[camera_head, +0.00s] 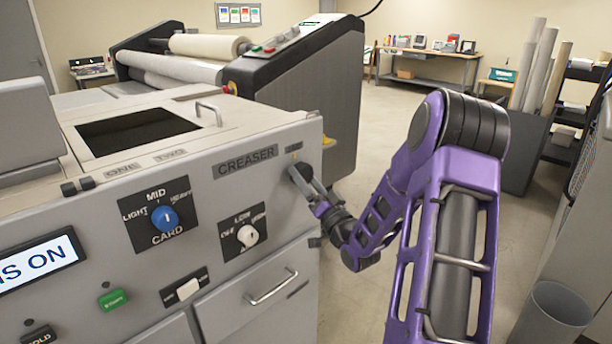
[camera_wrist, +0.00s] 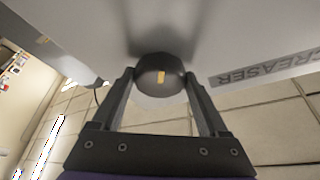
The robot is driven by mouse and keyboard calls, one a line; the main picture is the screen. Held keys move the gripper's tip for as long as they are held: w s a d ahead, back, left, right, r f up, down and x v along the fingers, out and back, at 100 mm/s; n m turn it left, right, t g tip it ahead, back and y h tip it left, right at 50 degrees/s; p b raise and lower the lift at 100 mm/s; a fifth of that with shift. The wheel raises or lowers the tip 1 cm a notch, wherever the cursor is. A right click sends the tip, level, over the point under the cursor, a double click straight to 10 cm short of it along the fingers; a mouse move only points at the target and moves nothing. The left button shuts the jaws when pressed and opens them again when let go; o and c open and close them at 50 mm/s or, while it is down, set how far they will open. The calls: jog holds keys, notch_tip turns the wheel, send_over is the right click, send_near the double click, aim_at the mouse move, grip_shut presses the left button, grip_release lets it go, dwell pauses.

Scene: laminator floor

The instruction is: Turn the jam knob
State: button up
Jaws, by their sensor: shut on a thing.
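My gripper (camera_head: 304,178) reaches the upper right corner of the grey machine front, beside the CREASER label (camera_head: 247,161). In the wrist view my gripper (camera_wrist: 160,82) is shut on a round dark knob (camera_wrist: 151,66), with one finger on each side of it. The knob has a short yellow mark on its face, which looks roughly upright in that view. In the head view my gripper mostly hides this knob. A small label (camera_head: 293,148) sits above it, too small to read.
The same panel has a blue CARD knob (camera_head: 164,219), a white knob (camera_head: 247,235), a green button (camera_head: 112,299) and a drawer handle (camera_head: 272,287). A laminator with rolls (camera_head: 208,46) stands behind. A grey bin (camera_head: 556,314) stands at right. Open floor lies beyond my arm.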

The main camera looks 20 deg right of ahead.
jog(key=m+h+p, duration=0.1)
jog(key=m, duration=0.2)
jog(key=m+g+h+p, duration=0.1)
jog(key=m, duration=0.2)
jog(key=shift+r+p, duration=0.1)
jog(key=shift+p, duration=0.2)
jog(key=shift+m+h, duration=0.3)
jog(key=shift+m, duration=0.1)
jog(key=shift+a, duration=0.1)
jog(key=o, duration=1.2)
jog(key=shift+o, duration=0.2)
jog(key=shift+s, duration=0.1)
jog(key=p+v, duration=0.4)
jog(key=v, duration=1.3)
jog(key=shift+s+r+p, duration=0.2)
jog(key=shift+r+p, duration=0.05)
jog(key=shift+p, duration=0.15)
